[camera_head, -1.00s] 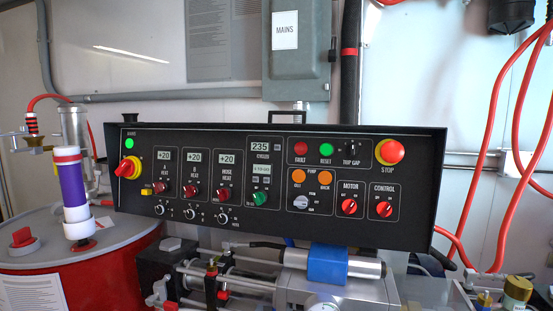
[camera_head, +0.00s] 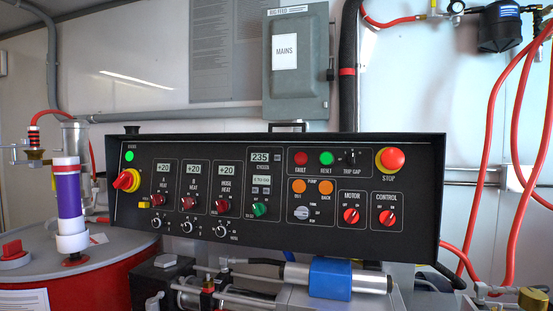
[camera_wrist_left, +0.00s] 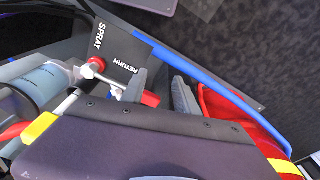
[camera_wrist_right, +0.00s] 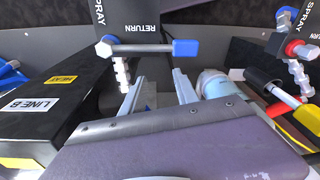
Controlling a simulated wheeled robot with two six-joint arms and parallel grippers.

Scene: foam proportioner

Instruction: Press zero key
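The black control panel (camera_head: 330,215) fills the middle of the head view. Its cycles display (camera_head: 260,156) reads 235, with a small grey key (camera_head: 277,156) to its right. Two more small keys (camera_head: 260,190) sit below, above a green knob (camera_head: 260,208). The key markings are too small to read, so I cannot tell which is the zero key. Neither gripper shows in the head view. My left gripper (camera_wrist_left: 160,92) is open and empty, near a spray/return plate. My right gripper (camera_wrist_right: 158,92) is open and empty, near a blue-handled valve.
A red stop button (camera_head: 392,159) and several other knobs share the panel. A purple-and-white cylinder (camera_head: 68,200) stands on a red drum (camera_head: 95,280) at left. A blue-banded cylinder (camera_head: 330,278) lies below the panel. Red hoses (camera_head: 508,150) hang at right.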

